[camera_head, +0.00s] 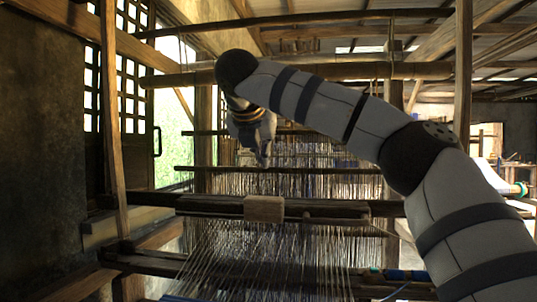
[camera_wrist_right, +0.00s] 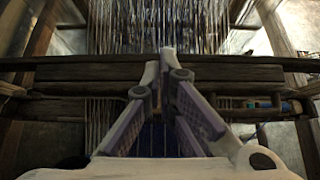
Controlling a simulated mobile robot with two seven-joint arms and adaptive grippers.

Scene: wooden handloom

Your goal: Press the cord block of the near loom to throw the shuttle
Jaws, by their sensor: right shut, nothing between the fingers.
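The cord block, a light wooden block (camera_head: 263,208), sits on the dark horizontal beam (camera_head: 335,210) of the near loom in the head view. My right gripper (camera_head: 263,163) hangs above the block with its fingers pointing down, apart from it in the picture. Its fingers are shut and empty. In the right wrist view the fingertips (camera_wrist_right: 167,58) come together in front of the dark beam (camera_wrist_right: 90,73); I cannot make out the block there. A small blue and green piece (camera_head: 406,274) lies at the lower right; I cannot tell if it is the shuttle. My left gripper is not in view.
Pale warp threads (camera_head: 270,262) run below the beam, and more threads stand behind it. A wooden post (camera_head: 110,120) rises at left, and another post (camera_head: 463,75) stands at right behind my right arm. Cross poles (camera_head: 330,71) span the frame above.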

